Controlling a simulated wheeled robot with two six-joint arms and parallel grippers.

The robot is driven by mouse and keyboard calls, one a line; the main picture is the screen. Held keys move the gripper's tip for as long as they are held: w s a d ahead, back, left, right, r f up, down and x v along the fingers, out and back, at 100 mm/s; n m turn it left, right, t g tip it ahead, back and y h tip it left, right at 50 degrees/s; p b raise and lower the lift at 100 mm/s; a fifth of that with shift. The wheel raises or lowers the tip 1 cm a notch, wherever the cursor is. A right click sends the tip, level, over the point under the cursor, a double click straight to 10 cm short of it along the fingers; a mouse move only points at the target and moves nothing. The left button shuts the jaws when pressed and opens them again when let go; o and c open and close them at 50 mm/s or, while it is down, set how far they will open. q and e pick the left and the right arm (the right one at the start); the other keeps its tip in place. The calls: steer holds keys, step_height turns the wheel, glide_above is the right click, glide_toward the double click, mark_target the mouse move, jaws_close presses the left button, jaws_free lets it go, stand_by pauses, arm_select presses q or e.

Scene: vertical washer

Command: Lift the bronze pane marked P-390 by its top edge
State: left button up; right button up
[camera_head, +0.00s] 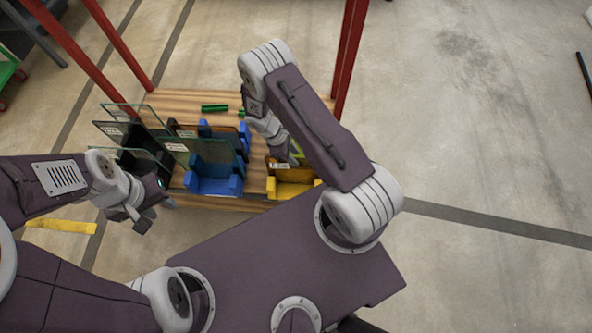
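A brownish, bronze-looking pane (232,131) stands in the blue rack (214,186), partly behind a clear greenish pane (190,148). Labels on the panes are too small to read, so I cannot tell which is P-390. My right gripper (286,157) is over the yellow rack (291,184), close to a small white label there. Its arm hides much of that rack, and I cannot tell whether it is open or holds anything. My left gripper (131,220) is low at the left, in front of the board, with its fingers apart and nothing between them.
A black rack (135,160) with several clear and grey panes stands left of the blue one. The racks are on a wooden board (256,181) between red posts (348,50). A green piece (214,108) lies behind. A yellow strip (62,226) is on the floor at left.

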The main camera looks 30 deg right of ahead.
steer(key=shift+s+f, duration=0.15)
steer(key=shift+f, duration=0.15)
glide_above(295, 172)
steer(key=d, duration=0.1)
step_height(295, 172, down, 4)
steer(key=shift+s+d+f+p, duration=0.1)
steer(key=shift+p, duration=0.3)
steer(key=shift+f+b, duration=0.25)
steer(key=shift+b, duration=0.1)
jaws_close()
stand_by(1.3)
